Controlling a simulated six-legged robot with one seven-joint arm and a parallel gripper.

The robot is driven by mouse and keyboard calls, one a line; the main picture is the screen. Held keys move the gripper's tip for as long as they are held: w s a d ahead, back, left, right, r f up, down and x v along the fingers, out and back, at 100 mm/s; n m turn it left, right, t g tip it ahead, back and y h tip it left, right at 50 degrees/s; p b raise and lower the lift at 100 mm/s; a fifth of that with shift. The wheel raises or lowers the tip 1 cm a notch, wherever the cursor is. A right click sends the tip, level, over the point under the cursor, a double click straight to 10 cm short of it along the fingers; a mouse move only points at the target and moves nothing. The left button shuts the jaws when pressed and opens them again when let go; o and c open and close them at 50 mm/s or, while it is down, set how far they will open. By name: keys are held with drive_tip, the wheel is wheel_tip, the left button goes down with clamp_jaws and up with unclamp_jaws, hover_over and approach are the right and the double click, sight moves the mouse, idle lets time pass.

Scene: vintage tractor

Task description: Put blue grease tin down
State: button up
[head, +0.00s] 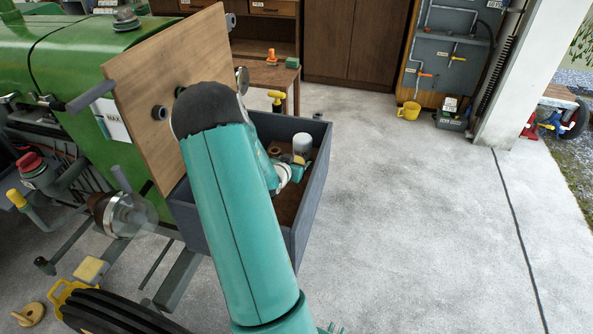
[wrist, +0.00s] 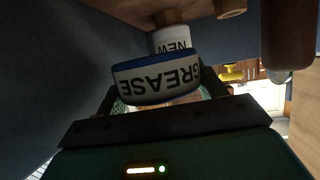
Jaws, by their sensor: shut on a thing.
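The blue grease tin (wrist: 157,77) is in the middle of the wrist view, with a white label reading GREASE upside down and a blue rim. My gripper (wrist: 163,97) is shut on it, with a finger at each side. In the head view my arm reaches into the grey open box (head: 313,190) beside the green tractor. There my arm hides the tin and most of my gripper. Whether the tin touches the box floor I cannot tell.
A white container labelled NEW (wrist: 171,40) is just beyond the tin. A white cylinder (head: 302,144) stands inside the box. A yellow-handled item (head: 277,96) is at its back edge. A wooden board (head: 160,85) rises on the left. Concrete floor (head: 400,220) lies clear to the right.

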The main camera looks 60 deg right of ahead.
drive_tip(key=f, duration=0.3)
drive_tip(key=shift+s+d+f, duration=0.2)
drive_tip(key=shift+d+f, duration=0.05)
drive_tip(key=shift+d, duration=0.1)
drive_tip(key=shift+f, duration=0.15)
drive_tip(key=shift+w+f, duration=0.1)
drive_tip(key=shift+f, duration=0.1)
drive_tip(key=shift+f, duration=0.3)
drive_tip(key=shift+f, duration=0.1)
drive_tip(key=o, duration=0.9)
drive_tip(key=shift+o, duration=0.2)
drive_tip(key=shift+r, duration=0.4)
drive_tip(key=v, duration=1.2)
